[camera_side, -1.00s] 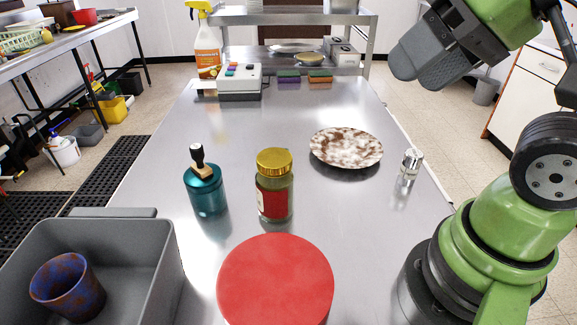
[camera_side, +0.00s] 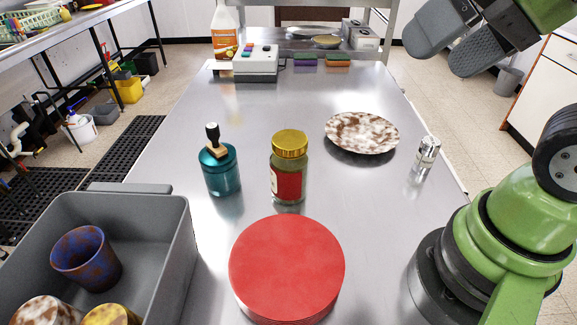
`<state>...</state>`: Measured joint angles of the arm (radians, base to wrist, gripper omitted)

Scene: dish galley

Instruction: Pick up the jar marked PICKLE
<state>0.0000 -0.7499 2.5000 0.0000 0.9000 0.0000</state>
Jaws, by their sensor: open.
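A glass jar with a gold lid and a red label (camera_side: 288,168) stands upright on the steel table, a little right of the middle. Its label is turned partly away, so I cannot read any marking on it. My gripper (camera_side: 437,47) is at the upper right, raised above the table and well away from the jar. Its two grey fingers are apart, with nothing between them.
A teal canister (camera_side: 221,172) with a stamp on top stands left of the jar. A red round item (camera_side: 286,268) is in front, a speckled plate (camera_side: 361,132) behind right, a metal shaker (camera_side: 426,156) at right. A grey bin (camera_side: 180,235) holds several cups.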

